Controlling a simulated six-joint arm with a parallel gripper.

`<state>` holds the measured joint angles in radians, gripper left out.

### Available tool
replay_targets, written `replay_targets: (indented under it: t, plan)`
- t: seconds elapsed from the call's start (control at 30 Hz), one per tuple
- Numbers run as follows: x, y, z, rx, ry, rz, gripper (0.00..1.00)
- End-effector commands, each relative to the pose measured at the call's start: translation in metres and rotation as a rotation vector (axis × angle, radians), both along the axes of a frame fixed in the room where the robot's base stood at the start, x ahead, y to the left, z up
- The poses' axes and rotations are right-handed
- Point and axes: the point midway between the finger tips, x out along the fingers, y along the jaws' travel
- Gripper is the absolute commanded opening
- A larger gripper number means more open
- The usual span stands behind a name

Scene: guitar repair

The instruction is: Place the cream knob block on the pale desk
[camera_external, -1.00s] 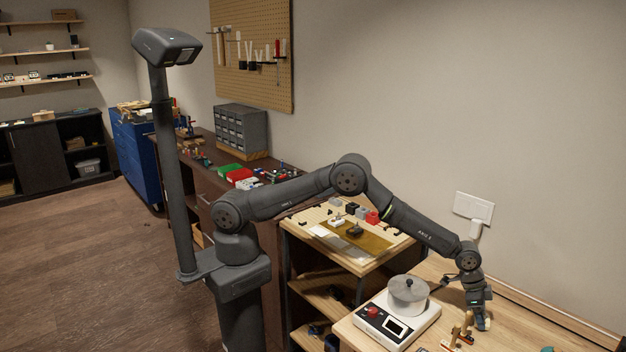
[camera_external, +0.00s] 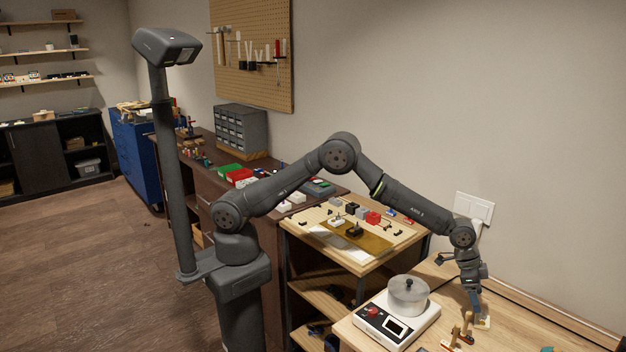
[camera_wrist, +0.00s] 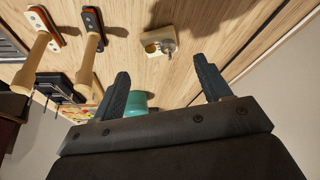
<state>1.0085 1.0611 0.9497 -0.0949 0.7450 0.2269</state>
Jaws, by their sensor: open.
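The cream knob block (camera_wrist: 159,40) rests on the pale wooden desk (camera_wrist: 190,25), with small round knobs on it. It also shows in the external view (camera_external: 484,322), just below and right of my fingertips. My gripper (camera_external: 475,303) is above the desk at the right. In the wrist view, its two dark fingers (camera_wrist: 163,80) are spread wide with nothing between them. The block lies beyond the fingertips, apart from both of them.
A white hot plate (camera_external: 396,322) with a grey pot (camera_external: 408,295) stands left of my gripper. A teal object (camera_wrist: 136,104) shows behind one finger. The wall and its edge strip border the desk.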

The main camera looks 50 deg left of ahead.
Motion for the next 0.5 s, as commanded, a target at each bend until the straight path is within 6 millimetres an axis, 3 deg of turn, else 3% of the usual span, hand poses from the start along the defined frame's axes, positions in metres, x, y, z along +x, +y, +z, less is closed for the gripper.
replay_targets:
  t: [0.23, 0.5]
  plan:
    - [-0.005, 0.013, 0.035, 0.000, 0.000, 0.000, 0.70]
    - [-0.007, 0.017, 0.044, 0.001, 0.000, 0.000, 0.70]
